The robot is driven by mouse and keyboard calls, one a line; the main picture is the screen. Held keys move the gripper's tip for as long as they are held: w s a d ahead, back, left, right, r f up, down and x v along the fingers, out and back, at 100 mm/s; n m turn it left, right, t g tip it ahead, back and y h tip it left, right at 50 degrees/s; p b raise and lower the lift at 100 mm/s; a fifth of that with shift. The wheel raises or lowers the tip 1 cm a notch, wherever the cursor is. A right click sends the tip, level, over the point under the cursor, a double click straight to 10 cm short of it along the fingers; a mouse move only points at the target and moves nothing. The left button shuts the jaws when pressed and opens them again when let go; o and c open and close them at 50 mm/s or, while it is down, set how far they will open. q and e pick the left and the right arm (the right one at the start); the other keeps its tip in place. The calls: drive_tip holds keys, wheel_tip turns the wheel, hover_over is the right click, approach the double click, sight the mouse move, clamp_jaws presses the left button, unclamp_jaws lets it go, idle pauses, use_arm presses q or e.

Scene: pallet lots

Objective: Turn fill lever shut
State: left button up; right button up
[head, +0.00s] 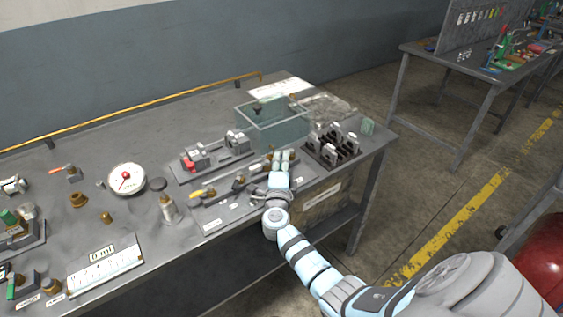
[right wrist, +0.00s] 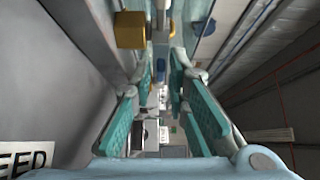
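The valve rig (head: 228,210) is a plate with a pipe, brass fittings and small white labels on the table. A yellow-handled lever (head: 201,192) lies at its left end. I cannot read which lever is the fill lever. My right gripper (head: 284,158) is over the rig's right end. In the right wrist view its teal-padded fingers (right wrist: 160,115) stand apart. A grey pipe piece with a blue part (right wrist: 161,66) shows between and beyond them, beside a brass fitting (right wrist: 130,30). I cannot tell whether the fingers touch it. My left gripper is not in view.
A clear bin (head: 272,128) and a dark rack (head: 333,148) stand behind and right of the rig. A red-handled fixture (head: 196,160) sits behind it. A dial gauge (head: 127,179) and a metal canister (head: 168,208) stand left. The table's front edge is close.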

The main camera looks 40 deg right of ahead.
drive_tip(key=v, duration=1.2)
drive_tip(key=shift+s, duration=0.1)
drive_tip(key=s+d+r+n+t+y+p, duration=0.2)
drive_tip(key=s+d+n+t+y+p, duration=0.15)
drive_tip(key=s+d+n+p, duration=0.25)
drive_tip(key=w+y+b, duration=0.1)
drive_tip(key=w, duration=0.3)
drive_tip(key=w+d+f+m+y+b, duration=0.1)
drive_tip(key=w, duration=0.4)
drive_tip(key=w+d+f+y+b, duration=0.1)
drive_tip(key=w+b, duration=0.1)
drive_tip(key=w, duration=0.3)
drive_tip(key=shift+w+d+f, duration=0.1)
drive_tip(key=shift+w+d, duration=0.15)
drive_tip(key=shift+w, duration=0.25)
